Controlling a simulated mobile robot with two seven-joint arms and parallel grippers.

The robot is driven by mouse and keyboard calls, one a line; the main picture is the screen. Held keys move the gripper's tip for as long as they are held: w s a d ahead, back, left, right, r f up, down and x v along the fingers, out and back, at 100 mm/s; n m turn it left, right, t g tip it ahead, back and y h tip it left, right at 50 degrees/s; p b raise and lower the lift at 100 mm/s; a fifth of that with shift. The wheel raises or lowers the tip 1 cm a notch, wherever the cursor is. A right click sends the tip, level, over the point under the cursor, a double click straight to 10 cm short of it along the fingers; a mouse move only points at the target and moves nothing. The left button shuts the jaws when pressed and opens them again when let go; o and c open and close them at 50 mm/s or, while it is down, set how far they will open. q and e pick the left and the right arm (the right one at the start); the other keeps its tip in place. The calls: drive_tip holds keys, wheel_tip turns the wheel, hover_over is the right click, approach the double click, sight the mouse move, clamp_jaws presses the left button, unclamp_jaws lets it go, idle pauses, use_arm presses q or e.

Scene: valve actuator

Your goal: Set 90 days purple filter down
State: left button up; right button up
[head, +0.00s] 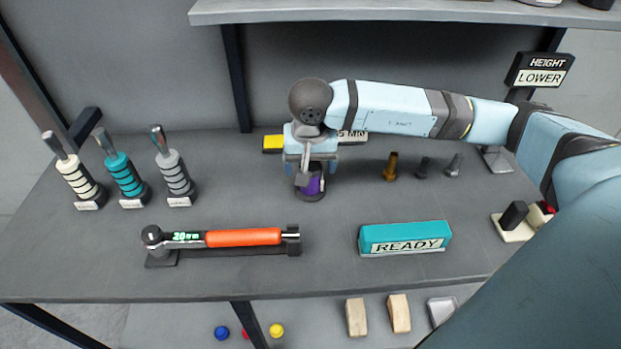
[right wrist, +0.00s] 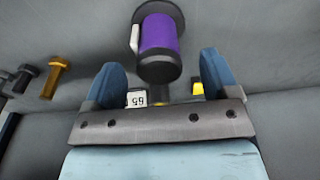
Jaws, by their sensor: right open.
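The purple filter (head: 314,184) stands on the table under my right gripper (head: 311,170) in the head view, partly hidden by it. In the right wrist view the filter (right wrist: 158,37) is a purple cylinder with black ends and a pale label on its side. The two blue fingers of my right gripper (right wrist: 160,62) are spread apart, one on each side of the filter's near black end, with visible gaps. No 90 days marking can be read. My left gripper is not in view.
An orange-handled torque wrench (head: 243,238) lies front left, and a teal READY block (head: 405,239) front right. Several handled tools (head: 123,173) stand at left. Bolts (head: 391,167) stand right of the gripper. A yellow block (head: 273,143) is behind it.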

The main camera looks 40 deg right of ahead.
drive_tip(key=f, duration=0.3)
drive_tip(key=w+d+f, duration=0.1)
drive_tip(key=shift+f, duration=0.2)
drive_tip(key=c, duration=1.1)
drive_tip(key=shift+r, duration=0.1)
drive_tip(key=shift+c, duration=0.2)
